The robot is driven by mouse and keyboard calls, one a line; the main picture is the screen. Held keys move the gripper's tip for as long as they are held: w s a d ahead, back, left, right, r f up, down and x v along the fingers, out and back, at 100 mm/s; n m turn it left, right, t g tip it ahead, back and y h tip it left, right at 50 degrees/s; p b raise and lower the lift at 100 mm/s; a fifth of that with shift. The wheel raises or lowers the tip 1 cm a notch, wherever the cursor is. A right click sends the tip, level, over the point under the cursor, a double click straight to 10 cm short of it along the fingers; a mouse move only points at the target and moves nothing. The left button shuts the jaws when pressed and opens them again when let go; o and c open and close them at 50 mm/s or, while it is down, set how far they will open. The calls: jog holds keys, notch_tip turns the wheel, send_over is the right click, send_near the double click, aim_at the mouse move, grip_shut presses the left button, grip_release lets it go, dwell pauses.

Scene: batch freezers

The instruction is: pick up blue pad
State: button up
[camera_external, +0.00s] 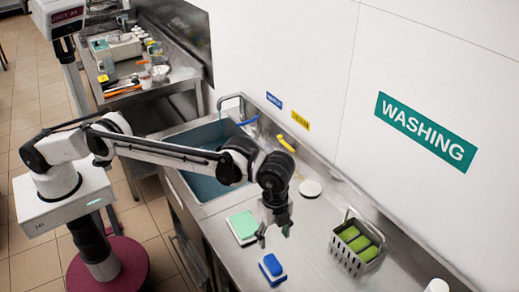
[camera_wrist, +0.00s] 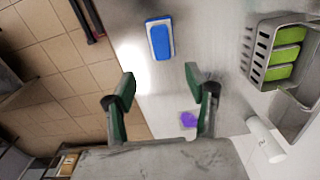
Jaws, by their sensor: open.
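The blue pad (camera_external: 272,265) lies on the steel counter near its front edge, blue side up with a white layer under it. In the wrist view the blue pad (camera_wrist: 160,38) lies beyond my fingertips, near the upper middle. My gripper (camera_external: 274,236) hangs above the counter, behind the pad in the external view. In the wrist view my gripper (camera_wrist: 160,85) has its two fingers wide apart with nothing between them. It is apart from the pad.
A green pad (camera_external: 242,226) lies left of my gripper. A grey basket (camera_external: 346,262) with several green sponges stands to the right. A sink (camera_external: 205,185) is behind left. A white cylinder (camera_wrist: 265,138) and a purple item (camera_wrist: 188,119) show in the wrist view. Counter around the pad is clear.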

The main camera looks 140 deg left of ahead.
aim_at(273, 262)
notch_tip(273, 262, down, 14)
jog(key=shift+a+f+p, duration=0.15)
jog(key=shift+f+p, duration=0.05)
jog(key=shift+p, duration=0.35)
dwell(0.3)
jog(key=c, duration=1.3)
jog(key=shift+o, duration=0.2)
jog(key=shift+r, duration=0.1)
